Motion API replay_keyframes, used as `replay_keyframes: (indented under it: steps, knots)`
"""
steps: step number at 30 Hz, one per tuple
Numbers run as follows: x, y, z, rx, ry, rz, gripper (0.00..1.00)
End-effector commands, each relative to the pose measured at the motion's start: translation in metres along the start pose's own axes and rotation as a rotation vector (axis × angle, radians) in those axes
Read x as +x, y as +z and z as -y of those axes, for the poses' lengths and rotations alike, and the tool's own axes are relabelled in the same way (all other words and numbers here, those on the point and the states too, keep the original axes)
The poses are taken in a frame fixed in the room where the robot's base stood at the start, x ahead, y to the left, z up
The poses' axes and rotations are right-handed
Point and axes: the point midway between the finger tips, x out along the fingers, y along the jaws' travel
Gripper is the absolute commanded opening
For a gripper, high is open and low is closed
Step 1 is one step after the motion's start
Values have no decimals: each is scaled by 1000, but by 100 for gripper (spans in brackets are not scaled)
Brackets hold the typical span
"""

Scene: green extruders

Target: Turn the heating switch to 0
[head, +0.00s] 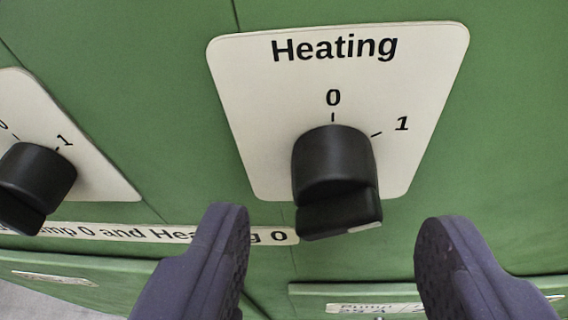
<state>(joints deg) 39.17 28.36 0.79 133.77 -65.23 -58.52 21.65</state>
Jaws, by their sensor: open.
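The heating switch (334,165) is a black rotary knob on a cream plate (250,120) labelled "Heating". A 0 mark stands straight above the knob and a 1 mark at its upper right. A pale mark shows at the lower right of the knob's front end; I cannot tell for certain which number the knob is set to. My gripper (334,217) is open, with one dark finger to the lower left of the knob and one to the lower right. Visible gaps separate both fingers from the knob in the picture.
A second black knob (36,180) on its own cream plate, also marked 0 and 1, is at the left edge. A label strip (120,233) runs below, partly hidden by my left finger. Lower green panels with small labels lie beneath. The green panel right of the Heating plate is clear.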

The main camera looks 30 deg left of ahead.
Motion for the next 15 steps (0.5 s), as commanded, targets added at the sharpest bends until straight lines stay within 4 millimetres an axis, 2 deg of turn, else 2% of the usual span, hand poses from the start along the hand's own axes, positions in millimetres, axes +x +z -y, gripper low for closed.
replay_keyframes:
  steps: [3,6,14,15]
  knots:
    - [18,1,0,-2,-2,-1,59]
    - [25,0,0,-2,-1,0,59]
    - [27,-1,0,-2,1,-1,59]
    - [27,-1,0,-2,1,-1,55]
